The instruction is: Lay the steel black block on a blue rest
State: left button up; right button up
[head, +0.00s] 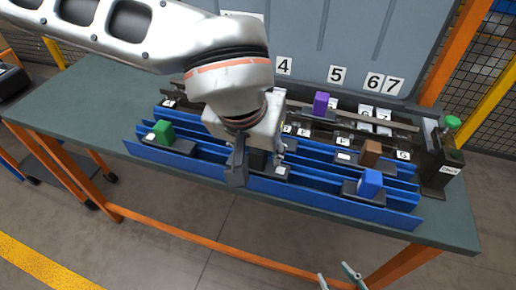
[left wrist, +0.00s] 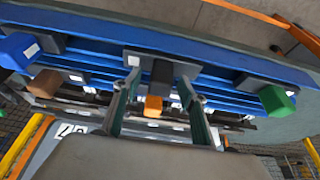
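A black block (head: 257,160) stands on a dark pad in the blue rails (head: 330,204), mostly hidden by my left gripper (head: 259,176) in the head view. In the left wrist view the black block (left wrist: 162,75) lies between the two fingers of my left gripper (left wrist: 158,80), with a gap visible at each side. The fingers are spread and reach down around it. An orange block (left wrist: 153,106) is just beyond it. My right gripper (head: 339,276) shows only its fingertips at the bottom edge, spread apart and empty.
A green block (head: 164,131), a blue block (head: 370,183) and a brown block (head: 371,152) stand on dark pads in the rails. A purple block (head: 320,104) stands farther back. A green button (head: 452,122) tops a dark post at the right. The table's left side (head: 95,105) is clear.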

pick_arm(q)
jog(key=shift+s+r, duration=0.1)
jog(key=shift+r, duration=0.3)
jog(key=v, duration=1.1)
jog(key=shift+r, duration=0.1)
